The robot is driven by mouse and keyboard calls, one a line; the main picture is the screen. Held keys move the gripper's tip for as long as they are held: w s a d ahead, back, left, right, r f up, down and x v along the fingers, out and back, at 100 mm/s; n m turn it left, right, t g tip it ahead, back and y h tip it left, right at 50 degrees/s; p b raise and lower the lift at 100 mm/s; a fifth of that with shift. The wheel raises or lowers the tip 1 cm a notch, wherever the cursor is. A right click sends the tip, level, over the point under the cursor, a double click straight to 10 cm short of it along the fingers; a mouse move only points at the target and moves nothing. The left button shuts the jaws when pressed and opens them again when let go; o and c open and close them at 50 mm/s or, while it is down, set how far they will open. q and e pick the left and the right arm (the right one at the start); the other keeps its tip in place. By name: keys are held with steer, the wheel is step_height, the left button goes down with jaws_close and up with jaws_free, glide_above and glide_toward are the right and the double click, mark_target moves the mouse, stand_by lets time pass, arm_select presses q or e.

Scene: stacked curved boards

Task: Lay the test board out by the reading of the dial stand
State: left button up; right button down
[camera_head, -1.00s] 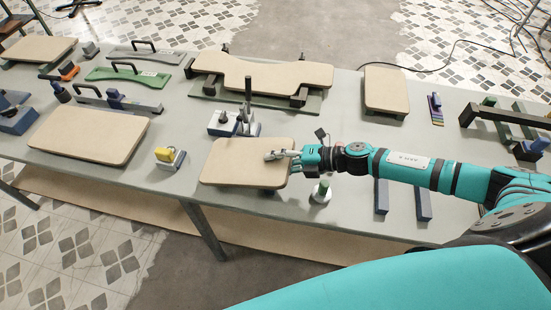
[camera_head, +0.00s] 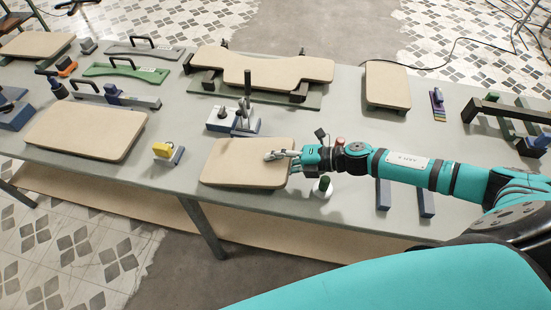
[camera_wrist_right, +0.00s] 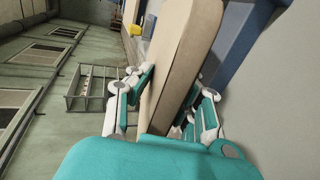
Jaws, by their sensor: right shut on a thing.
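A beige board with rounded corners (camera_head: 240,167) is at the table's front middle. My right gripper (camera_head: 285,157) is at its right edge. In the right wrist view, the fingers of this gripper (camera_wrist_right: 168,88) are shut on the board (camera_wrist_right: 178,60), one on each face. I cannot tell whether the board touches the table. A small stand with an upright dark rod (camera_head: 246,115) is just behind it. A small yellow-topped device (camera_head: 164,151) stands to its left. I cannot read a dial on either. My left gripper is out of view.
Other beige boards lie at left (camera_head: 85,130), at right (camera_head: 388,84), and on supports at the back (camera_head: 265,72). Green handled templates (camera_head: 125,70) are behind.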

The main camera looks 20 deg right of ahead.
steer(key=shift+f, duration=0.1)
steer(key=shift+w+d+b, duration=0.4)
steer(key=shift+w+d, duration=0.25)
steer(key=shift+w, duration=0.3)
stand_by(0.8)
steer(key=c, duration=0.9)
jaws_free()
steer(key=shift+c, duration=0.2)
steer(key=shift+f, duration=0.3)
steer(key=shift+r+p, duration=0.15)
steer(key=shift+p, duration=0.2)
steer(key=shift+w+a+r+g+h+p, duration=0.1)
steer(key=shift+w+a+g+h+p, duration=0.2)
steer(key=shift+p, duration=1.65)
steer(key=shift+s+a+r+g+h+p, duration=0.1)
steer(key=shift+g+h+p, duration=0.3)
steer(key=shift+p, duration=1.5)
steer(key=shift+f, duration=0.1)
